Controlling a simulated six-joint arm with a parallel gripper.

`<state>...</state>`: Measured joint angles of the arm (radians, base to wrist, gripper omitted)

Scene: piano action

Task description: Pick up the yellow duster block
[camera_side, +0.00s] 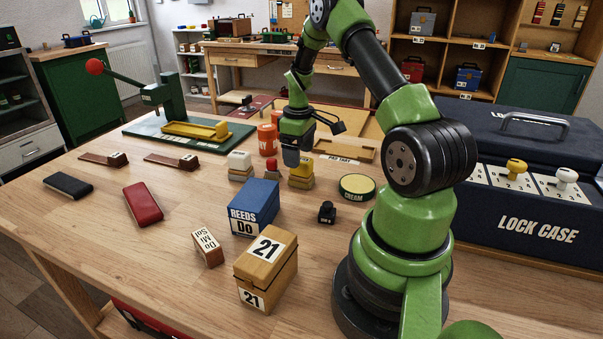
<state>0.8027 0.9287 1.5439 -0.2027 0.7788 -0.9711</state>
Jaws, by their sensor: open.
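The yellow duster block (302,168) stands upright near the middle of the table, with a yellow top on a wooden-looking lower part. My gripper (291,160) points down just to the left of and partly behind its top in the picture. The gripper is open, with nothing seen held in it. The gap between the fingers is hard to see from this side, and I cannot tell whether they touch the block.
A white-topped block (240,161) and a red-topped block (272,164) stand to the left, close by. An orange can (267,141) is behind. A round green CREAM tin (357,187) lies to the right. The blue REEDS box (253,209) is in front.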

